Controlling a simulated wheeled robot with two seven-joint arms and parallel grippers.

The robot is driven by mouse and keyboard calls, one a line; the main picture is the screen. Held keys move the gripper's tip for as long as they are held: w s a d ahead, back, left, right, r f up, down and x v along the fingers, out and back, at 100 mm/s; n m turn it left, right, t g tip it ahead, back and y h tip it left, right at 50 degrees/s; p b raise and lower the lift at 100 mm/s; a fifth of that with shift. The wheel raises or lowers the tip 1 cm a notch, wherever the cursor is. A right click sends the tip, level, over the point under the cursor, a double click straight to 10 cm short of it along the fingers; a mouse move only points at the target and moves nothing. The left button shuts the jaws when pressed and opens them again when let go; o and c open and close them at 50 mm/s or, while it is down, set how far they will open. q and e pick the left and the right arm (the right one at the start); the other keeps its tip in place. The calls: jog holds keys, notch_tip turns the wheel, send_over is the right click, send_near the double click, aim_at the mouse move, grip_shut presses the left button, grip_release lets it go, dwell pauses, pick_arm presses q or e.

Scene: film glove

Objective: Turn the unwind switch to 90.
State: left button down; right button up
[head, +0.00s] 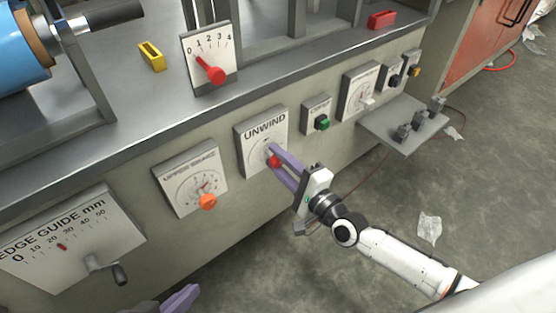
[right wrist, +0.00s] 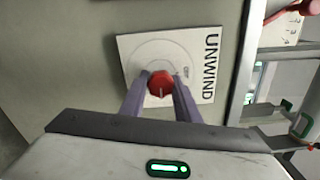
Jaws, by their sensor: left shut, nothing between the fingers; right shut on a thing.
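The unwind switch is a red knob (head: 274,161) on a white plate marked UNWIND (head: 262,128). In the right wrist view the red knob (right wrist: 160,84) sits between my two purple fingers, with a pale pointer line on it. My right gripper (head: 277,157) is shut on this knob from the front. It also shows in the right wrist view (right wrist: 160,92). The dial's numbers are too small or hidden to read. My left gripper (head: 185,297) is shut and empty at the bottom edge, apart from the panel.
An orange knob on the upper balance plate (head: 188,175) is to the left. An edge guide plate (head: 70,240) with a crank is further left. A green switch (head: 321,122) and a small shelf (head: 405,125) are to the right. A red-pointer dial (head: 210,58) stands above.

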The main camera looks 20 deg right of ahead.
pick_arm(q)
jog(key=shift+s+d, duration=0.1)
jog(key=shift+s, duration=0.15)
jog(key=shift+f, duration=0.15)
pick_arm(e)
jog(key=o, duration=1)
jog(key=shift+o, duration=0.2)
jog(key=shift+s, duration=0.15)
jog(key=shift+s+d, duration=0.15)
jog(key=shift+s, duration=0.15)
pick_arm(q)
jog(key=shift+s+a+y+p, duration=0.25)
jog(key=shift+a+p, duration=0.35)
jog(key=shift+p, duration=0.5)
pick_arm(e)
jog(key=v, duration=0.9)
jog(key=shift+s, duration=0.2)
pick_arm(q)
jog(key=shift+w, duration=0.1)
